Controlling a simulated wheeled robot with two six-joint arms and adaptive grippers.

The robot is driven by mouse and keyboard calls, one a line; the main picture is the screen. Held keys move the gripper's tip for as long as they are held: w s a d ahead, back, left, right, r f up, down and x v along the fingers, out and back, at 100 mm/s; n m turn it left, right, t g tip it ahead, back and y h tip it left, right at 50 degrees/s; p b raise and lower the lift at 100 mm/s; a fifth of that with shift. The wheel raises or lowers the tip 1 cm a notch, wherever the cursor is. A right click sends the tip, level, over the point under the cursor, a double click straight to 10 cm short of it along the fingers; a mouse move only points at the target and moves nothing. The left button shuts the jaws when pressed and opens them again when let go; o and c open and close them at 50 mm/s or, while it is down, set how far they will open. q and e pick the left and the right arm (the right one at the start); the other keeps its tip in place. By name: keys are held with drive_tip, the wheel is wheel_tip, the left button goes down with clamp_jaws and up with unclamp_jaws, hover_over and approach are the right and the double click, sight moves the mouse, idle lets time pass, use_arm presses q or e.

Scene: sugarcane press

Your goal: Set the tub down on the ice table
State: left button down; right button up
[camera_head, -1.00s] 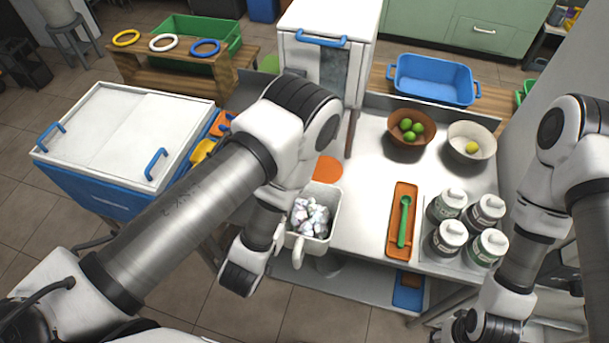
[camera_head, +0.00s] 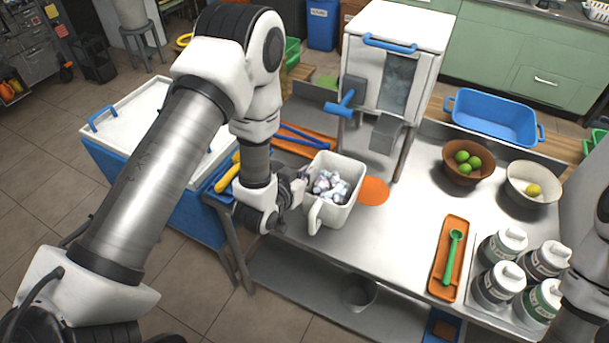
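A white tub (camera_head: 345,212) with a looped front handle holds pale, crumpled-looking ice chunks (camera_head: 331,186). It is nearly upright at the left part of the steel table (camera_head: 400,222), just left of a flat orange disc (camera_head: 374,191). I cannot tell whether its base touches the table. My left gripper (camera_head: 295,190) is at the tub's left side and looks shut on it; the fingertips are partly hidden. My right gripper is outside the view; only part of that arm shows at the right edge.
A white machine (camera_head: 405,32) with blue handles stands behind the tub. Brown and white bowls (camera_head: 532,196), an orange tray (camera_head: 464,232) with a green scoop and several lidded jars (camera_head: 500,284) stand to the right. A white-lidded chest (camera_head: 130,120) is left. Bare steel lies between disc and orange tray.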

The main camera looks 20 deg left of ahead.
use_arm(q)
drive_tip(key=f, duration=0.1)
drive_tip(key=w+f+p, duration=0.1)
drive_tip(key=f, duration=0.1)
drive_tip(key=shift+w+a+f, duration=0.35)
drive_tip(key=shift+a, duration=0.05)
drive_tip(key=shift+f, duration=0.1)
drive_tip(key=c, duration=1.3)
unclamp_jaws()
drive_tip(key=shift+s, duration=0.1)
